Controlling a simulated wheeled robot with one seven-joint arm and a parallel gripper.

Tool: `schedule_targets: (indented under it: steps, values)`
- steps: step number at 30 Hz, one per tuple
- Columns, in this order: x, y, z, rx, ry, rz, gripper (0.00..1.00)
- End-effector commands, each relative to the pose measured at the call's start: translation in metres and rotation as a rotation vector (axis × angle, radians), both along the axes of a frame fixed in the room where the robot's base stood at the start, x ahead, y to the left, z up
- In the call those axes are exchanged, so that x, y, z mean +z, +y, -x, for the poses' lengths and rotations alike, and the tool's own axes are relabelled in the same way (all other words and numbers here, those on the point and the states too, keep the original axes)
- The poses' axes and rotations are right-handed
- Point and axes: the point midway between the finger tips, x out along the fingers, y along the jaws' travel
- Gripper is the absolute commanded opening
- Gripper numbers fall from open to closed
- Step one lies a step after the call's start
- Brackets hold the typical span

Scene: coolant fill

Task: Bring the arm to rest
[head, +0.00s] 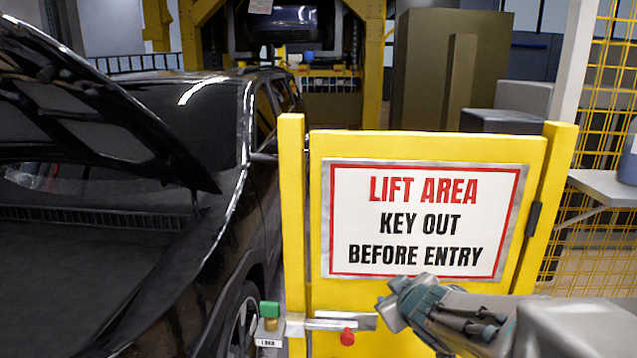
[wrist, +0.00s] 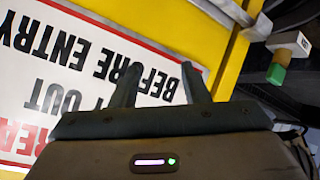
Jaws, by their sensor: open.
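My gripper (head: 392,303) is in front of the lower part of a yellow gate (head: 425,148) in the head view, with my arm reaching in from the bottom right. In the wrist view my gripper (wrist: 158,76) has two dark fingers spread apart with nothing between them. Behind the fingers is the gate's white sign (wrist: 70,60), upside down there. In the head view the sign (head: 425,222) reads "LIFT AREA KEY OUT BEFORE ENTRY". I cannot tell how far the fingertips are from the gate.
A black car (head: 215,190) with its hood (head: 90,110) raised stands at left. A metal latch bar (head: 340,322) with a red knob (head: 347,337) is low on the gate. A green-topped piece (head: 270,310) is by the left post. A shelf (head: 605,187) holds a blue container (head: 629,160).

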Motion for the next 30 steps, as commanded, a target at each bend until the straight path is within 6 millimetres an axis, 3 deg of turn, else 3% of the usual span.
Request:
schedule_targets:
  steps: [3, 8, 12, 18, 23, 30]
  values:
    - [0.004, -0.024, 0.03, -0.176, 0.076, -0.009, 0.41]
    - [-0.004, -0.038, 0.083, -0.361, 0.237, -0.071, 0.41]
    - [-0.015, -0.031, 0.135, -0.453, 0.411, -0.158, 0.41]
    - [-0.025, -0.008, 0.19, -0.478, 0.61, -0.27, 0.41]
    - [-0.027, 0.001, 0.207, -0.472, 0.676, -0.305, 0.41]
    - [-0.027, 0.002, 0.208, -0.473, 0.681, -0.306, 0.41]
